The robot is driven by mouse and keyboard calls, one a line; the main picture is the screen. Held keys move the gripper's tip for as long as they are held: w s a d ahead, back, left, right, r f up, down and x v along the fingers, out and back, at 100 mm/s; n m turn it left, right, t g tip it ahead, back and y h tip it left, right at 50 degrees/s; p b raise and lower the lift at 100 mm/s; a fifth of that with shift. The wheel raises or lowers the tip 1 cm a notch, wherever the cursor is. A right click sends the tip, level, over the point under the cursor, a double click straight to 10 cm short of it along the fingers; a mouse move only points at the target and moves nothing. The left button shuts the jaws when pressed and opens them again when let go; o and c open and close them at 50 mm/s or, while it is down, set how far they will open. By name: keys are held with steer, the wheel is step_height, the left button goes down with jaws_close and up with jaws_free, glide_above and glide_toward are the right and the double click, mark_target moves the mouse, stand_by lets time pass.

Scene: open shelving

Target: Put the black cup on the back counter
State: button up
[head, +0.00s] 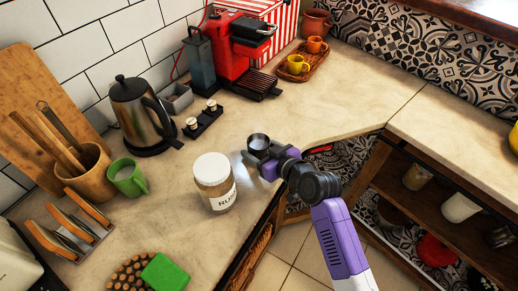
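A small dark cup (258,143) with a pale rim is upright at the front part of the counter (225,130), near its inner corner. My gripper (259,156) reaches in from the lower right and is right at the cup, its fingers around or against the cup's near side. The fingers are small and partly merge with the cup, so I cannot tell whether they are closed on it. I also cannot tell whether the cup's base touches the counter; the gripper hides it.
A white-lidded jar (214,183) stands close to the left of my gripper. Behind are a kettle (140,112), a red coffee machine (243,48) and a wooden tray (302,68) with small cups. Bare counter lies behind the cup. Open shelves (440,195) with cups are at right.

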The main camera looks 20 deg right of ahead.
steer(key=shift+o, duration=1.1)
steer(key=shift+r, duration=0.15)
steer(key=v, duration=1.2)
steer(key=shift+b, duration=0.4)
steer(key=shift+s, duration=0.1)
steer(key=s+f+m+h, duration=0.2)
steer(key=s+f, duration=0.1)
steer(key=s, duration=0.5)
steer(key=s+f+m+h, duration=0.1)
steer(key=s+f, duration=0.2)
steer(key=s, duration=0.6)
steer(key=s+a+r+t, duration=0.1)
steer(key=s+r, duration=0.3)
steer(key=s, duration=0.4)
steer(key=s+a+r+t, duration=0.1)
steer(key=s+r, duration=0.4)
steer(key=s, duration=0.2)
steer(key=shift+s+a, duration=0.25)
steer(key=shift+s, duration=0.15)
